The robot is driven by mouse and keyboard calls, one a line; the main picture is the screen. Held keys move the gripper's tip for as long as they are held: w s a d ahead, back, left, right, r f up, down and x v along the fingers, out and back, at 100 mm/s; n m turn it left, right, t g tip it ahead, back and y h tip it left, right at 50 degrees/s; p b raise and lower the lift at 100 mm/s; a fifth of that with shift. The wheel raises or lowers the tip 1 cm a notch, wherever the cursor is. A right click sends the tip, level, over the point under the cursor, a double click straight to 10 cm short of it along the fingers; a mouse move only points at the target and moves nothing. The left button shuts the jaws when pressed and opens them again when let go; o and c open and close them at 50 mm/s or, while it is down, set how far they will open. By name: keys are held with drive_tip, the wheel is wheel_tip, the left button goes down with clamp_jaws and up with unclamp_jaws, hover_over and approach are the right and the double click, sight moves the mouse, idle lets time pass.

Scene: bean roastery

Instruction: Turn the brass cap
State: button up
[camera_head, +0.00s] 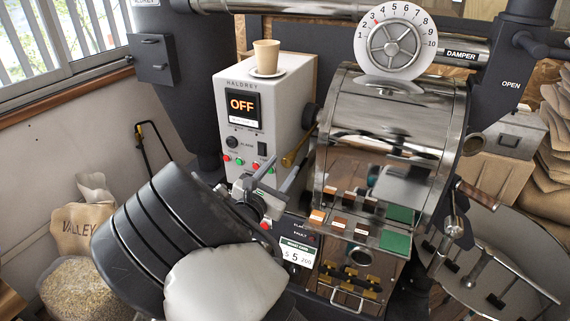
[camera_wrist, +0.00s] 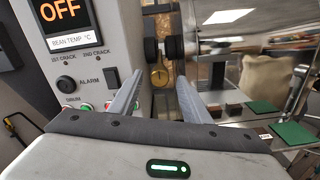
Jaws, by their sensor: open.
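In the head view a brass piece (camera_head: 290,159) sticks out at the drum's left side, close to my fingertips. My gripper (camera_head: 283,169) is open and empty. In the wrist view its two grey fingers (camera_wrist: 160,92) point ahead, one on each side of the cap in the picture. The cap appears beyond the fingertips; I cannot tell the exact gap.
The grey control box (camera_head: 261,100) stands close on the left, with an "OFF" display and a cup (camera_head: 266,56) on a saucer on top. The steel drum (camera_head: 388,140) is close on the right. A sample tray with colored squares (camera_head: 360,216) lies below it.

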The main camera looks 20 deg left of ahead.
drive_tip(key=shift+w+d, duration=0.1)
drive_tip(key=shift+w, duration=1.1)
drive_tip(key=c, duration=1.1)
drive_tip(key=shift+o, duration=0.2)
drive_tip(key=shift+f+m+b, duration=0.1)
drive_tip(key=shift+m+b, duration=0.2)
drive_tip(key=shift+b, duration=0.05)
